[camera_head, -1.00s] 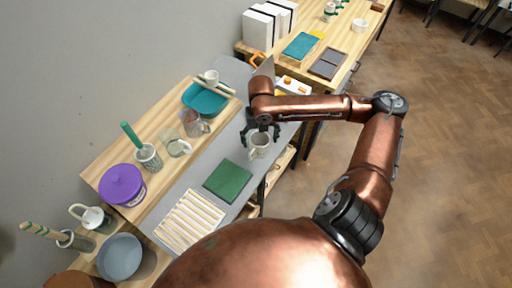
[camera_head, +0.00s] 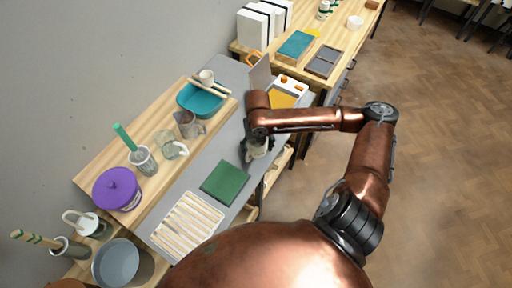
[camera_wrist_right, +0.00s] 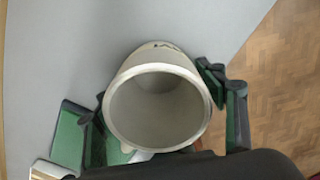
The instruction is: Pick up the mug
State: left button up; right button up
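The mug (camera_head: 258,152) is pale grey-cream and stands on the grey strip of the bench, partly hidden by my right gripper (camera_head: 256,145) in the head view. In the right wrist view I look down into the empty mug (camera_wrist_right: 157,108), its round mouth facing the camera. The dark and green fingers of my right gripper (camera_wrist_right: 155,95) are spread, one on each side of the mug, very close to its wall. Whether they touch it is hard to tell. My left gripper is in neither view.
A green square mat (camera_head: 225,181) and a ribbed cream rack (camera_head: 187,224) lie in front of the mug. The bench edge is close on the right.

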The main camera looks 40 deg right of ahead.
jog(key=c, duration=1.3)
jog(key=shift+r, duration=0.1)
jog(key=shift+w+r, duration=0.1)
jog(key=shift+r, duration=0.55)
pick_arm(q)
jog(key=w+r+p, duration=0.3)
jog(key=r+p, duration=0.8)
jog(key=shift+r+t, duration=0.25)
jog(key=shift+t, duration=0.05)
pick_arm(e)
jog(key=s+a+r, duration=0.8)
jog(key=a+r, duration=0.3)
jog(key=shift+s+r, duration=0.3)
jog(key=shift+r, duration=0.05)
